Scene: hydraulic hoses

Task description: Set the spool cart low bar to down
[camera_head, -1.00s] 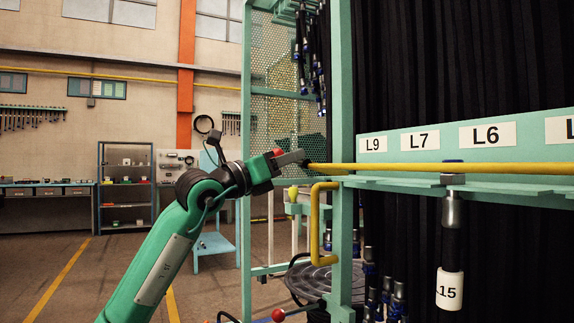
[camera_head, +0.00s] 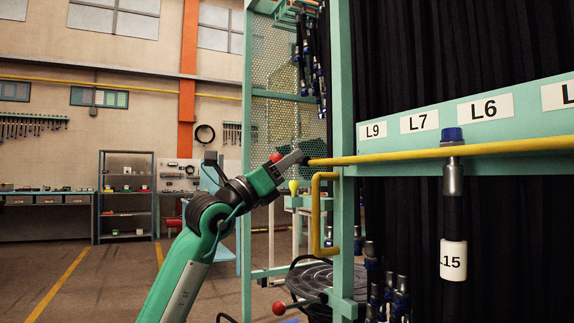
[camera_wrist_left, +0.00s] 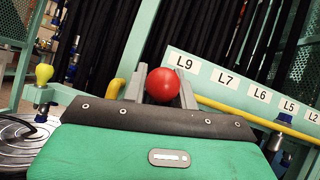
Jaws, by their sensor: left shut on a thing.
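The low bar (camera_head: 430,153) is a long yellow rod across the front of the teal cart frame (camera_head: 343,110), below the labels L9, L7 and L6. My left gripper (camera_head: 298,158) is at the bar's left end, with its fingers closed there. In the left wrist view a red ball knob (camera_wrist_left: 161,84) sits between the two grey fingers (camera_wrist_left: 160,92). The yellow bar (camera_wrist_left: 245,115) runs behind them and out to the right. The knob also peeks out above my gripper in the head view (camera_head: 276,157). Exactly where the fingers touch is hidden. My right gripper is not in view.
A bent yellow handle (camera_head: 316,210) is on the frame post, just below my gripper. A coiled hose (camera_head: 315,277) and another red ball (camera_head: 279,308) are lower down. Open floor lies left.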

